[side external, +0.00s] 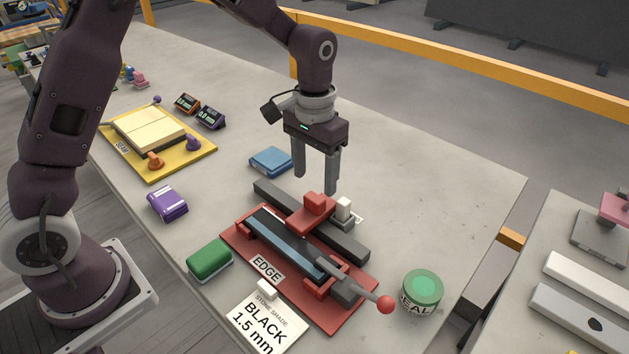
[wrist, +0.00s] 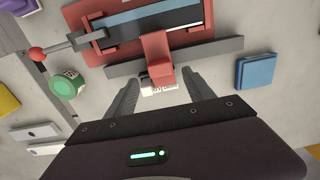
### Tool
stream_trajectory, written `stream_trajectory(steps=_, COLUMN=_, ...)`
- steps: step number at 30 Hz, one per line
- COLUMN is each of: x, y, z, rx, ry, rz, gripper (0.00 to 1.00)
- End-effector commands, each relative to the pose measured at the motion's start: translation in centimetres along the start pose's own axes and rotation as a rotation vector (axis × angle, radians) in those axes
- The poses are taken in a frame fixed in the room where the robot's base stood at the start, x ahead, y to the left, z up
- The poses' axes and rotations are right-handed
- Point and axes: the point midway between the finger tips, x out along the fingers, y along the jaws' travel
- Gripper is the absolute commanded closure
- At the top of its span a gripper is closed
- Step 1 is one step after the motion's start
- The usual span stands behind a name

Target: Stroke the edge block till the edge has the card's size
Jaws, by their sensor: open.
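My gripper (side external: 315,190) is open and empty, its fingers pointing down just above and behind the red edge block (side external: 313,212). The edge block sits across a dark rail and reaches over the stone piece (side external: 285,245). In the wrist view the block (wrist: 155,50) lies just ahead of and between the fingertips (wrist: 163,80). The stone piece is a blue-grey strip with a dark edge, held in the red fixture marked EDGE (side external: 240,250). The card (side external: 268,322) reads STONE SHADE BLACK 1.5 mm and stands before the fixture.
A clamp lever with a red ball (side external: 385,304) juts out at right, near a green SEAL tin (side external: 422,288). Blue (side external: 270,161), purple (side external: 167,203) and green (side external: 209,260) blocks lie around. A yellow station (side external: 195,155) and two small displays (side external: 210,117) stand at back left.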

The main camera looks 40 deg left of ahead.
Motion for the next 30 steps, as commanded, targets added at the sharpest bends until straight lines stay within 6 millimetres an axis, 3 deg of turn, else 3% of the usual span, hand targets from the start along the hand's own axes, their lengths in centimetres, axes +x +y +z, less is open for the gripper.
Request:
stream_trajectory(steps=9, x=5.6, y=0.0, z=0.1, rx=0.000, ry=-0.004, rz=0.000, gripper=0.38)
stream_trajectory(steps=19, x=6.3, y=0.0, z=0.0, rx=0.000, ry=0.000, rz=0.000, gripper=0.40)
stream_trajectory(steps=28, x=6.3, y=0.0, z=0.0, rx=0.000, ry=-0.001, rz=0.000, gripper=0.99)
stream_trajectory(steps=30, x=6.3, y=0.0, z=0.0, rx=0.000, ry=-0.001, rz=0.000, gripper=1.00)
